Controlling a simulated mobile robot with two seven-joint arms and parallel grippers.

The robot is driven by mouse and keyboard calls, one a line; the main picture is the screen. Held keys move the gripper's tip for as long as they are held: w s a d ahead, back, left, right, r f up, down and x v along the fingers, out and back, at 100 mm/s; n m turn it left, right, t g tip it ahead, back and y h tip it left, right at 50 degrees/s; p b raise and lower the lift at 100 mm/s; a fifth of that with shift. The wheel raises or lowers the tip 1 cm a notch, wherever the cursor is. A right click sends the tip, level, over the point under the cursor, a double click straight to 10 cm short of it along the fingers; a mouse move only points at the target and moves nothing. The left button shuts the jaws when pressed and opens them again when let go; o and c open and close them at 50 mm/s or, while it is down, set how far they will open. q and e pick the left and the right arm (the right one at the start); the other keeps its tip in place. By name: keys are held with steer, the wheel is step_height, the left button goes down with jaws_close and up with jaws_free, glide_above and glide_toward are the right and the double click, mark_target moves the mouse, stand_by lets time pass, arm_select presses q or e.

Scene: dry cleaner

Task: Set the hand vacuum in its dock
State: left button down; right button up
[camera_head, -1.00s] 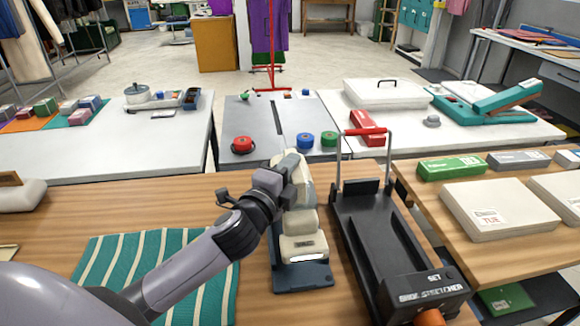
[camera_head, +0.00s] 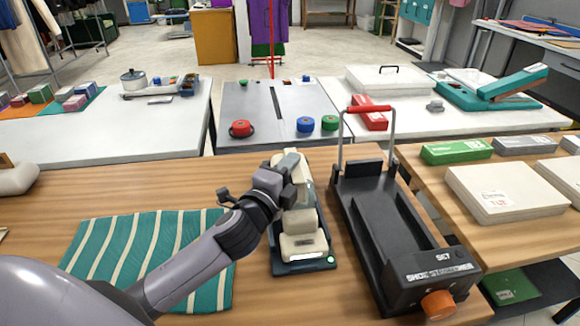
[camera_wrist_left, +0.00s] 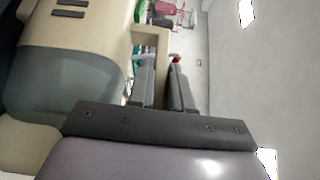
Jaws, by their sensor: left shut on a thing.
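The hand vacuum (camera_head: 304,222), cream with a grey part, lies along its dark blue-grey dock (camera_head: 314,266) on the wooden counter. Its cream body appears down on the dock, and a small green light shows at the dock's near right corner. The contact beneath the vacuum is hidden. My left gripper (camera_head: 287,171) is at the vacuum's far end, shut on it; the grasp itself is partly hidden by the wrist. In the left wrist view the vacuum (camera_wrist_left: 75,75) fills the left side, beside the gripper's fingers (camera_wrist_left: 163,88). My right gripper is not in view.
A black shoe stretcher (camera_head: 390,235) with a red-topped handle stands close right of the dock. A green striped cloth (camera_head: 150,250) lies to the left, under my arm. White boxes (camera_head: 505,190) sit farther right. Bare wood lies beyond the cloth.

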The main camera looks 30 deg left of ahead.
arm_select(q)
steer(key=shift+f, duration=0.15)
stand_by(0.6)
steer(key=c, duration=1)
jaws_free()
steer(key=shift+o, duration=0.2)
steer(key=shift+f, duration=0.25)
steer(key=s, duration=0.7)
steer(key=shift+d+r, duration=0.15)
steer(key=shift+s, duration=0.2)
